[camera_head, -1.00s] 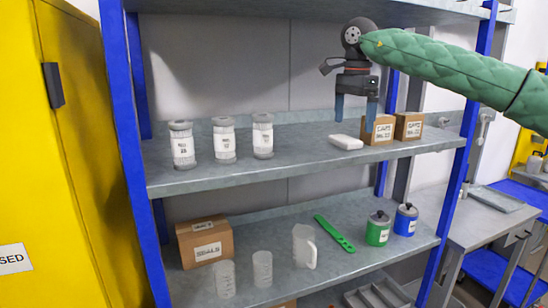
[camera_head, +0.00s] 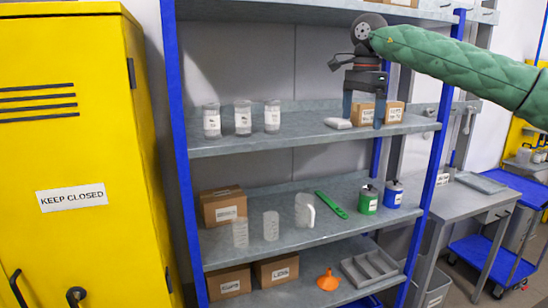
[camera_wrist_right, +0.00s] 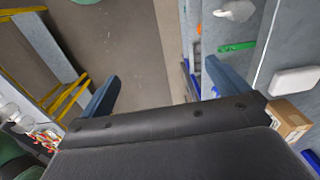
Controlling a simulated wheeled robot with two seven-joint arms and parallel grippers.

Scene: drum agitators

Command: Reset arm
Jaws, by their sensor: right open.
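My right gripper (camera_head: 363,108) is open and empty, its two blue-grey fingers pointing down. In the head view it appears in front of the upper shelf (camera_head: 300,139), overlapping a white block (camera_head: 338,123) and small cardboard boxes (camera_head: 363,113). In the right wrist view the open fingers (camera_wrist_right: 154,88) have bare floor between them. The green-sleeved right arm (camera_head: 460,65) reaches in from the right. My left gripper is not in view.
Several labelled jars (camera_head: 243,118) stand on the upper shelf. The middle shelf holds a seals box (camera_head: 223,207), clear beakers, a jug (camera_head: 304,211), a green tool (camera_head: 331,204), green and blue canisters. A yellow cabinet (camera_head: 75,150) is left; a grey bench (camera_head: 470,205) is right.

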